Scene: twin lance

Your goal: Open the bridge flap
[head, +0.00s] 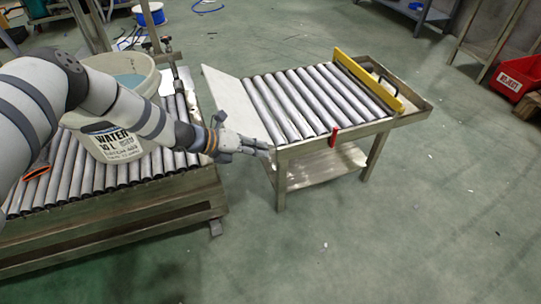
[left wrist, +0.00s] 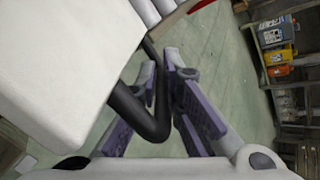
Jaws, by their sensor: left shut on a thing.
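The bridge flap (head: 236,108) is a pale flat plate along the left side of the small roller cart, beside the gap to the larger conveyor. It seems to slope outward from the cart's rollers. My left gripper (head: 258,149) is at the flap's near end, by the cart's front left corner. In the left wrist view a pale panel (left wrist: 75,55), apparently the flap, fills the upper left. A black bent handle (left wrist: 150,128) runs between the fingers of my left gripper (left wrist: 165,70), which is shut on it. My right gripper is not in view.
The cart (head: 300,149) carries rollers, a red latch (head: 334,137) in front and a yellow stop bar (head: 365,78). A water bucket (head: 115,143) stands on the left conveyor (head: 110,225). A red reject bin (head: 515,77) is far right. The floor in front is clear.

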